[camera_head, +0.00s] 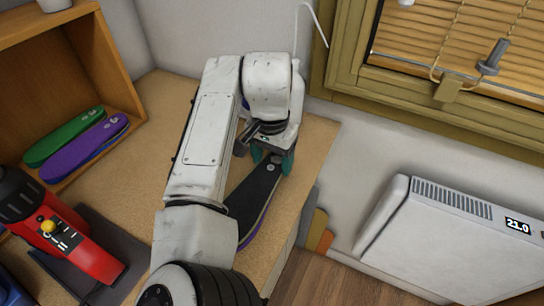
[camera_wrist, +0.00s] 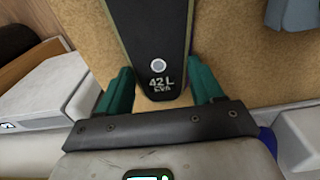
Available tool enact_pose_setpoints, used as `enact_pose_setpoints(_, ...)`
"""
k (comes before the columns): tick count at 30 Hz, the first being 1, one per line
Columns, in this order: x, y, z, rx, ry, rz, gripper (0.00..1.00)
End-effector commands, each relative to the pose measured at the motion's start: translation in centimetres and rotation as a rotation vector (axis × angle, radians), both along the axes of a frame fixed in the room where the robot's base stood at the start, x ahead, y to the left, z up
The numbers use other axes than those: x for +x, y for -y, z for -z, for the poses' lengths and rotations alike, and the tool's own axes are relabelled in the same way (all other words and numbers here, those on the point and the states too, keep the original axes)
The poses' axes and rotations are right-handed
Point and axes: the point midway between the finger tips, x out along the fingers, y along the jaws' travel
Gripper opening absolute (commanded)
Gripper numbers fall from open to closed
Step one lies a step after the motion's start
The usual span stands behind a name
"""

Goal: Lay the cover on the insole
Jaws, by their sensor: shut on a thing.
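A long black sole-shaped piece (camera_head: 257,196), marked 42 L EVA, lies lengthwise under my arm in the head view. It also shows in the wrist view (camera_wrist: 150,40), with a round pale dot near its end. I cannot tell for sure whether it is the cover or the insole. My gripper (camera_head: 272,160) has its teal fingers on both sides of that end, and it is shut on the piece; the fingers also show in the wrist view (camera_wrist: 160,82). A purple edge (camera_head: 249,239) shows along its lower right side. My arm hides part of it.
A wooden shelf box at the left holds a green sole piece (camera_head: 65,136) and a purple one (camera_head: 85,145) with blue under it. A red and black tool (camera_head: 78,245) lies at lower left. The table's right edge is close; a white heater (camera_head: 445,235) stands beyond.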

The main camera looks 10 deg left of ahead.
Motion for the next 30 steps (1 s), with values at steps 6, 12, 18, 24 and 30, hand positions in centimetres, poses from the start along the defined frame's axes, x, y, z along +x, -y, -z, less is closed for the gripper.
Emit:
enact_pose_setpoints(6, 0.0, 0.0, 0.2, 0.000, 0.000, 0.000, 0.36)
enact_pose_setpoints(12, 0.0, 0.0, 0.5, -0.001, 0.000, 0.000, 0.36)
enact_pose_setpoints(18, 0.0, 0.0, 0.9, -0.002, -0.002, 0.000, 0.36)
enact_pose_setpoints(24, -0.1, 0.1, 1.4, -0.001, -0.004, 0.000, 0.36)
enact_pose_setpoints(30, -0.1, 0.1, 1.8, -0.001, -0.008, 0.000, 0.36)
